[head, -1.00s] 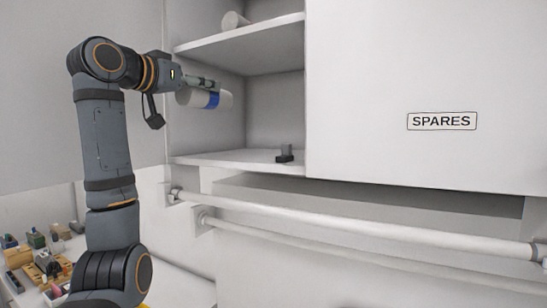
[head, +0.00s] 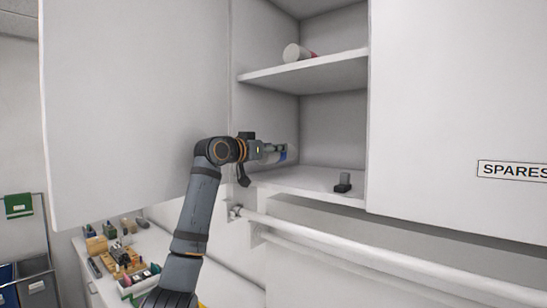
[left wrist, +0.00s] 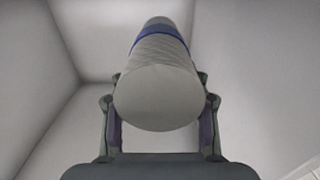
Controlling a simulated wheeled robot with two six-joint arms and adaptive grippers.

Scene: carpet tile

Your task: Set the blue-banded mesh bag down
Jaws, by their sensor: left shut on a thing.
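I cannot tell whether the bag touches the shelf. My right gripper is not in view.
A small dark object (head: 343,183) stands near the front of the lower shelf, right of the gripper. A white roll (head: 297,53) lies on the upper shelf (head: 325,73). A white rail (head: 380,258) runs below. Blocks and small parts (head: 125,260) crowd the counter at left.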

